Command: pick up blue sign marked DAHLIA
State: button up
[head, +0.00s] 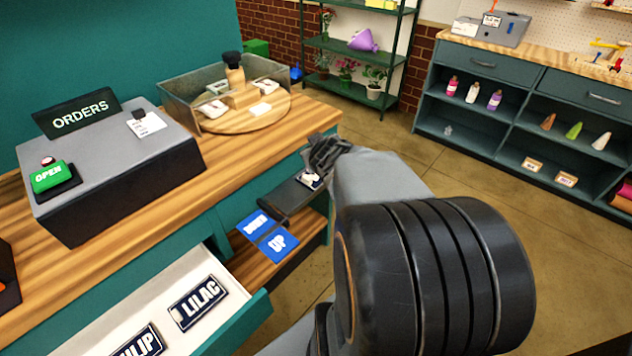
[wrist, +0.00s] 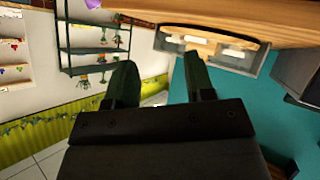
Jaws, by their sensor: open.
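No sign marked DAHLIA can be read in either view. An open drawer (head: 108,318) at the lower left holds dark blue signs: one reads LILAC (head: 198,302), and another, cut by the frame edge, seems to read TULIP (head: 137,343). My gripper (head: 325,152) is beside the right end of the wooden counter, right of the drawer and away from the signs. In the wrist view its two dark fingers stand apart with nothing between them (wrist: 160,80).
The counter (head: 165,208) bears an ORDERS box (head: 115,165) and a round wooden board with a glass-walled tray (head: 187,97). Bright blue DOWN (head: 254,223) and UP (head: 278,243) plates sit below the counter. A plant rack (head: 352,48) and teal shelves (head: 515,85) stand behind open floor.

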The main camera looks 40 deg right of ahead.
jog(key=d+f+n+t+y+b, duration=0.2)
jog(key=d+f, duration=0.2)
jog(key=f, duration=0.1)
jog(key=n+y+b, duration=0.1)
jog(key=y+b, duration=0.2)
jog(key=y, duration=0.3)
send_near(307, 177)
jog(key=shift+t, duration=0.4)
jog(key=b+x, duration=0.1)
jog(key=x, duration=0.1)
jog(key=b+x, duration=0.1)
jog(key=x, duration=0.2)
jog(key=b+x, duration=0.1)
jog(key=x, duration=0.2)
jog(key=shift+f, duration=0.45)
grip_shut()
